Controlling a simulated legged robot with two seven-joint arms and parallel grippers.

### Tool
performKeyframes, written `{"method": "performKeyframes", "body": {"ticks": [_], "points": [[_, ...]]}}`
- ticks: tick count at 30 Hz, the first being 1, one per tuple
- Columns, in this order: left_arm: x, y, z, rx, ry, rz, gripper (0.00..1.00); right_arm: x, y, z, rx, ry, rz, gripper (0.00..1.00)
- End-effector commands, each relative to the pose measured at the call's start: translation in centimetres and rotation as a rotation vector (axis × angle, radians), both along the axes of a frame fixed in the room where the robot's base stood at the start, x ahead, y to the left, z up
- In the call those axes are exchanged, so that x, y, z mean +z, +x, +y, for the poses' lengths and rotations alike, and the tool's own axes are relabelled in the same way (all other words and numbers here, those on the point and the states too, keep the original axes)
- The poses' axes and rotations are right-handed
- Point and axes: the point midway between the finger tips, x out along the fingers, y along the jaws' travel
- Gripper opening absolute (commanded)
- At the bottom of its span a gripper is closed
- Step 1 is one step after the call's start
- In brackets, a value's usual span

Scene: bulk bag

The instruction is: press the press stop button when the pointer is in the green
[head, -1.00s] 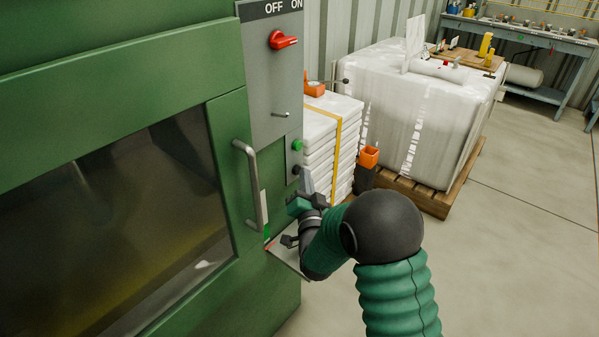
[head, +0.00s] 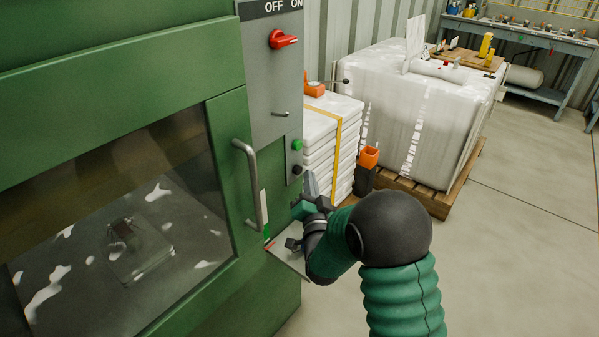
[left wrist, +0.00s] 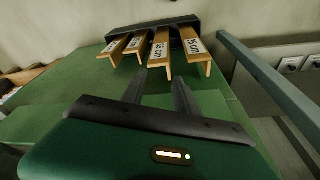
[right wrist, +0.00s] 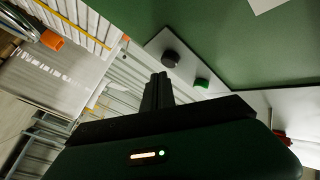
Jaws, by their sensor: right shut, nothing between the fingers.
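The green press (head: 230,115) fills the left of the head view. Its grey side panel carries a green button (head: 296,145) and, below it, a black button (head: 296,170); neither label is readable. Both also show in the right wrist view, black (right wrist: 172,57) and green (right wrist: 201,82). A narrow strip gauge (head: 263,205) beside the door handle is white above, green below and red at the bottom; I cannot make out its pointer. My right gripper (head: 309,184) is shut and empty, just below and right of the black button, apparently apart from it. My left gripper (left wrist: 159,76) is open and empty.
A red OFF/ON switch (head: 284,40) and door handle (head: 250,180) stand out from the press. Stacked white sacks (head: 325,125) and a wrapped pallet load (head: 395,110) stand behind. The right floor is clear.

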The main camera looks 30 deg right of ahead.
Motion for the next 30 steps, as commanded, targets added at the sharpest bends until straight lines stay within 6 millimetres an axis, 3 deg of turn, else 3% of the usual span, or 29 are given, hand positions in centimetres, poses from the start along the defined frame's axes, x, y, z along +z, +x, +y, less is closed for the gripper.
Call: {"method": "performKeyframes", "body": {"ticks": [7, 21, 30], "points": [[-0.1, 0.0, 0.0, 0.0, 0.0, 0.0, 0.36, 0.0, -0.5, -0.3, -0.002, -0.001, 0.0, 0.0], [-0.7, 0.0, 0.0, 0.0, 0.0, 0.0, 0.36, 0.0, -4.5, -1.9, -0.002, -0.001, 0.0, 0.0], [-0.7, 0.0, 0.0, 0.0, 0.0, 0.0, 0.36, 0.0, -4.6, -1.9, -0.001, -0.001, 0.001, 0.0]]}}
